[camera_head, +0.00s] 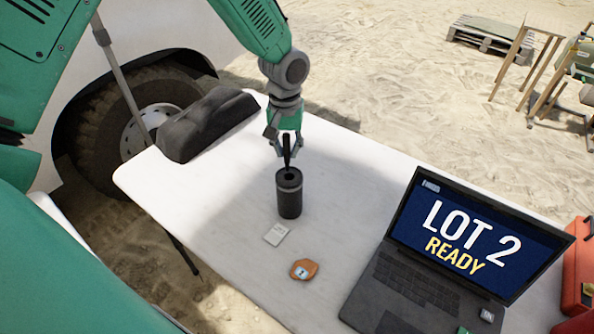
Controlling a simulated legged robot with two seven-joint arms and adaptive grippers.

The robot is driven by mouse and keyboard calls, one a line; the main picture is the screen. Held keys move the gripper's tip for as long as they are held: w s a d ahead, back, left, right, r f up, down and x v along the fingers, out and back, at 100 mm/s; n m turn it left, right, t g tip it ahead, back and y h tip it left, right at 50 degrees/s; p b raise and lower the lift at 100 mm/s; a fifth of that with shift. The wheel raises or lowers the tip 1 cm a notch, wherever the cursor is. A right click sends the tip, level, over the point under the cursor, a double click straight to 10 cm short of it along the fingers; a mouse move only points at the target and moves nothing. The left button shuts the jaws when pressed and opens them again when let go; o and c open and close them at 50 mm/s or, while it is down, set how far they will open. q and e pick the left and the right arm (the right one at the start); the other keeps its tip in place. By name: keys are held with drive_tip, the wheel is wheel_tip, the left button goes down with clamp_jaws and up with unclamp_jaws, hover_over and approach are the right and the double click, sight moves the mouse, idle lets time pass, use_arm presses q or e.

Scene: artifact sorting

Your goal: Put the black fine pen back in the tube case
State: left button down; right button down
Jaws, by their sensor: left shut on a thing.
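The tube case (289,197) is a dark upright cylinder with an open top, standing on the white table. My left gripper (286,145) is directly above it, pointing down and shut on the black fine pen (287,153). The pen is held upright, with its lower end at or just above the case's opening. I cannot tell whether the tip is inside the opening. My right gripper is not in view.
A small pale card (276,233) and an orange-brown piece (303,269) lie in front of the case. An open laptop (430,262) stands to the right, beside a red case (577,265). A dark bag-like object (208,124) lies at the table's back left. The table (352,180) is bare between case and laptop.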

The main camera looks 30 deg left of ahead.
sight(289, 163)
use_arm(q)
wheel_tip(289, 163, down, 2)
drive_tip(key=shift+f, duration=0.25)
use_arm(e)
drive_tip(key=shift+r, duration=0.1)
use_arm(q)
drive_tip(key=f, duration=0.4)
drive_tip(key=shift+d+f, duration=0.1)
drive_tip(key=shift+d, duration=0.25)
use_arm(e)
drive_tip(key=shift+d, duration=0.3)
use_arm(q)
drive_tip(key=shift+w+a, duration=0.1)
drive_tip(key=shift+a+f, duration=0.1)
drive_tip(key=shift+a, duration=0.05)
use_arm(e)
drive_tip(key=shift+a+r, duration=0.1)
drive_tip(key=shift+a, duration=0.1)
use_arm(q)
drive_tip(key=c, duration=1.5)
unclamp_jaws()
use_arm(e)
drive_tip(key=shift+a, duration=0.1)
use_arm(q)
drive_tip(key=shift+o, duration=0.2)
